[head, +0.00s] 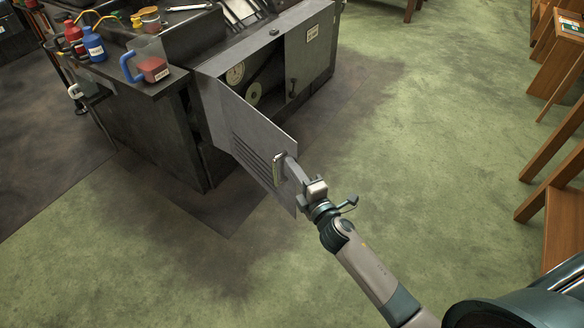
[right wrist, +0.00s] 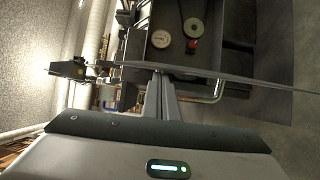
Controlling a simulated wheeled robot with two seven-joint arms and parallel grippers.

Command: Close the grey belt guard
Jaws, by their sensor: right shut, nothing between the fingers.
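The grey belt guard (head: 250,130) is a flat hinged panel with slots and a bar handle (head: 279,170). In the head view it stands swung open from the dark machine (head: 305,50), showing a pulley and a dial inside. My right gripper (head: 290,165) is shut and empty at the handle by the guard's free end; I cannot tell whether it touches. In the right wrist view the guard shows edge-on as a thin strip (right wrist: 250,80), with the handle (right wrist: 213,92) beside my right fingers (right wrist: 157,78). My left gripper is not in view.
A dark workbench (head: 150,120) with bottles and a blue-handled jug (head: 148,68) stands left of the guard. Wooden furniture (head: 550,200) lines the right side. The green floor (head: 420,130) between is clear.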

